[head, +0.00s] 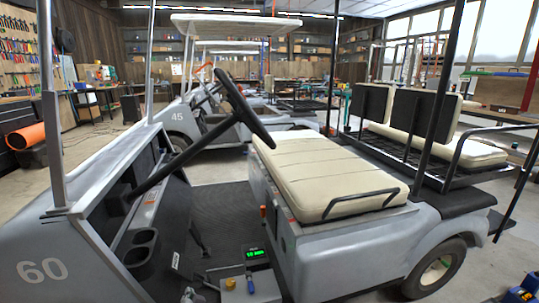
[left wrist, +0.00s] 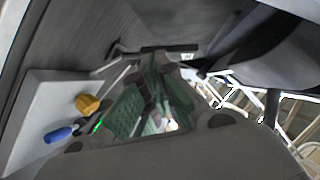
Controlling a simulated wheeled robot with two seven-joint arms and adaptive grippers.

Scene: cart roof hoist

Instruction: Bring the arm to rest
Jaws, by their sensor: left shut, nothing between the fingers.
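My left gripper (head: 190,295) shows only as a small grey piece at the bottom edge of the head view, in front of the cart floor and left of the control box. In the left wrist view its dark body fills the bottom and its fingers (left wrist: 168,55) come together with nothing held between them. The control box (left wrist: 40,108) shows at the left there, with a yellow knob (left wrist: 88,103) and a blue-handled lever (left wrist: 62,133). The gripper is apart from both. My right gripper is not in view.
A small blue and yellow object (head: 522,290) lies at the lower right, near open floor.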

